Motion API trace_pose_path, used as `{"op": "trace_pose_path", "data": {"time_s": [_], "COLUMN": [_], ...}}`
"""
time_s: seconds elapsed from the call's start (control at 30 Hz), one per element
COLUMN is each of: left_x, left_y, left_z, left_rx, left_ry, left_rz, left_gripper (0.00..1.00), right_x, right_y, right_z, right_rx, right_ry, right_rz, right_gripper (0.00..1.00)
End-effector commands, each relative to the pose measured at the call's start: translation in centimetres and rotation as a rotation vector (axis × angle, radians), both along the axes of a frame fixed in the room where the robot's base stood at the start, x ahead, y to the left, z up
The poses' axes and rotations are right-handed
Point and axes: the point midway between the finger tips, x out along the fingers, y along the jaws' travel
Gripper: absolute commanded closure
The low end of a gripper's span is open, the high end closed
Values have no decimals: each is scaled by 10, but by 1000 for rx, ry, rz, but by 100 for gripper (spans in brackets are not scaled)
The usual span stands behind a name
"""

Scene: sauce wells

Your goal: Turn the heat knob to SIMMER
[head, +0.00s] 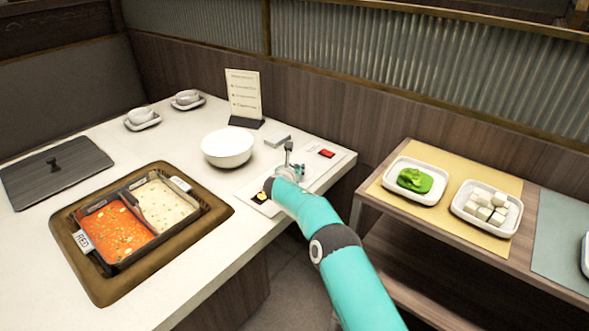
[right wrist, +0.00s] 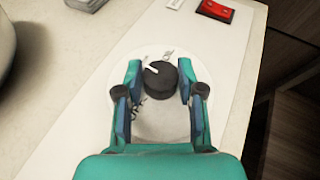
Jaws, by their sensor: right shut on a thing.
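The heat knob (right wrist: 161,78) is black and round with a white pointer line. In the right wrist view it sits on a pale round dial plate (right wrist: 160,118) with small dark lettering, mostly too small or covered to read. The pointer is toward the upper left. My right gripper (right wrist: 160,80) is around the knob, one finger on each side, shut on it. In the head view the right gripper (head: 290,168) is over the control panel (head: 325,152) and hides the knob. My left gripper is not in view.
A red switch (head: 327,153) is on the panel just beyond my gripper. A white bowl (head: 228,148) and a menu stand (head: 244,98) are nearby. A two-part pot (head: 118,262) with red and white broth is at the left. Food trays (head: 415,198) are on the right shelf.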

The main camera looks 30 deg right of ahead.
Motion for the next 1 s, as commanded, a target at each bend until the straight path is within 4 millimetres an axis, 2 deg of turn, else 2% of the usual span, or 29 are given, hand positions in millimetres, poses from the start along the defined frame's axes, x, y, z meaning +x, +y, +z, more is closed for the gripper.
{"op": "trace_pose_path", "data": {"time_s": [0.27,0.83,0.87,1.0], "left_x": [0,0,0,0], "left_y": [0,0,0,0], "left_z": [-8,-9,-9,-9], "left_rx": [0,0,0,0], "left_ry": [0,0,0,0], "left_rz": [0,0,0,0], "left_gripper": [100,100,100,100], "right_x": [1,1,1,1], "right_y": [0,0,0,0], "right_z": [0,2,2,1], "right_rx": [-2,-2,-2,-2], "right_ry": [-3,-2,-2,-2], "right_rz": [-59,-74,-74,-74], "right_gripper": [97,97,60,37]}}
